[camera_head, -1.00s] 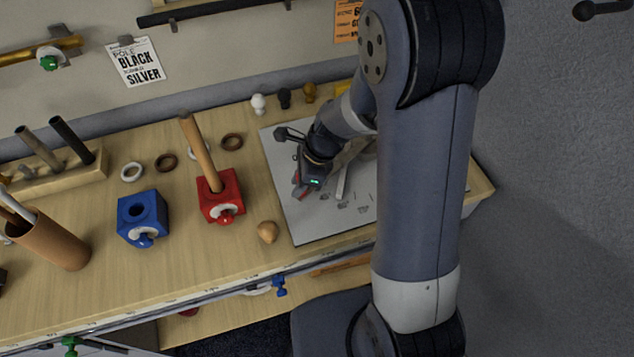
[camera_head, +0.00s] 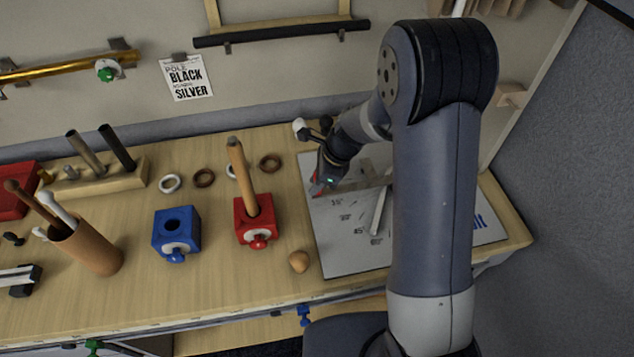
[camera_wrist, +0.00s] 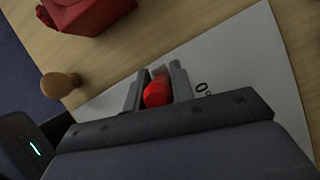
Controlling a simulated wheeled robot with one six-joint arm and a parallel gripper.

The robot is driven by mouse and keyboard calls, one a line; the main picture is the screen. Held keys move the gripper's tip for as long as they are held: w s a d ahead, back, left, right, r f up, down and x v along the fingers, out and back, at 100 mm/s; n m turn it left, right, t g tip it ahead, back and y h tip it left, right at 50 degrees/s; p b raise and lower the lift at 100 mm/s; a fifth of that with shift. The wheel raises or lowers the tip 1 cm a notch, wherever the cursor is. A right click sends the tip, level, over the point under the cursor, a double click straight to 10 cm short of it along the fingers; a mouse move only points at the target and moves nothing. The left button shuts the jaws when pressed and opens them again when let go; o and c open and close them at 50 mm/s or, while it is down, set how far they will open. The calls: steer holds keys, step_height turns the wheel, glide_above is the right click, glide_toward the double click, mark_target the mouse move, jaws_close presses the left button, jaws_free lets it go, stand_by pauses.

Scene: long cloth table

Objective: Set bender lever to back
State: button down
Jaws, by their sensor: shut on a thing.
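The bender sheet (camera_head: 345,258) is a white board with printed angle marks at the right end of the table. A grey bar (camera_head: 380,213) lies across it. My gripper (camera_head: 319,186) is low over the sheet's back left part. In the wrist view, my gripper (camera_wrist: 155,88) is shut on a red knob (camera_wrist: 157,92), which I take to be the bender lever's handle. A bit of red also shows at the fingertips in the head view. The rest of the lever and the bender's body are mostly hidden by my arm.
A red block (camera_head: 255,228) with a wooden rod (camera_head: 241,170) stands left of the sheet, with a blue block (camera_head: 176,235) beyond it. A wooden knob (camera_head: 299,261) sits by the sheet's front left edge. Several rings lie behind the blocks.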

steer(key=c, duration=1.2)
jaws_free()
steer(key=shift+r, duration=0.1)
steer(key=b+v, duration=0.1)
steer(key=v, duration=0.9)
steer(key=shift+d+r, duration=0.25)
steer(key=p+x, duration=0.1)
steer(key=x, duration=0.9)
steer(key=shift+a+f, duration=0.2)
steer(key=shift+f, duration=0.2)
steer(key=shift+s, duration=0.3)
